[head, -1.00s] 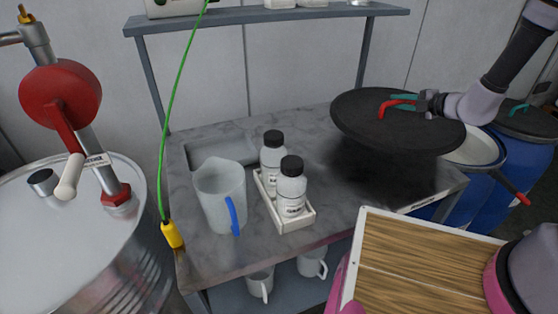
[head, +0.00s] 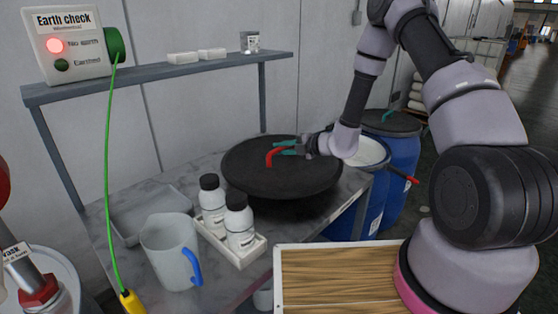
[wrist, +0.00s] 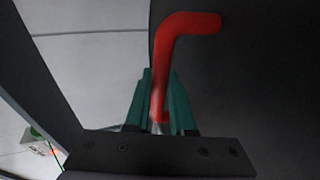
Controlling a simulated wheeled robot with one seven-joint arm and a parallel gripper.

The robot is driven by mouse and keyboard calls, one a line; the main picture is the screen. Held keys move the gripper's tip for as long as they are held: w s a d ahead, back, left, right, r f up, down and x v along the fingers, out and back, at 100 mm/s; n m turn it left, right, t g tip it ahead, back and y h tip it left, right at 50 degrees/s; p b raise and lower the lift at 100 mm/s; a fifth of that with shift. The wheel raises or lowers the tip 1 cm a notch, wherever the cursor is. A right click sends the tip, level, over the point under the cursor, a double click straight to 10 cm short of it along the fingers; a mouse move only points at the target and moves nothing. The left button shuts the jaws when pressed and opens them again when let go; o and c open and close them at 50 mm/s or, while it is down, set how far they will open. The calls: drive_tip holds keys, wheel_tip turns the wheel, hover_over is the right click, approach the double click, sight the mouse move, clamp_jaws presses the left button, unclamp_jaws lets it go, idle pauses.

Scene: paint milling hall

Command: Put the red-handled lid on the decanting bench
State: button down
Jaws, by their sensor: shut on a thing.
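The lid (head: 240,176) is a wide black disc with a red bent handle (head: 270,157). My gripper (head: 288,148) is shut on that handle, its green fingers around it; the wrist view shows the handle (wrist: 160,70) between the fingers (wrist: 160,110). The lid is over the right part of the decanting bench (head: 205,170), a grey marble-like top. A dark shadow lies under the lid; I cannot tell whether it touches the bench. Its left edge is close behind two white bottles, (head: 212,205) and (head: 239,225), with black caps.
The bottles stand in a white tray (head: 247,262). A clear jug (head: 168,255) with a blue handle and a shallow grey basin (head: 140,215) are at left. A shelf (head: 170,70) runs above the back. Blue drums (head: 395,180) stand behind at right.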

sight(281, 158)
drive_tip(key=shift+f, duration=1.85)
drive_tip(key=c, duration=0.8)
unclamp_jaws()
drive_tip(key=shift+f, duration=0.2)
drive_tip(key=shift+o, duration=0.2)
drive_tip(key=shift+r, duration=0.1)
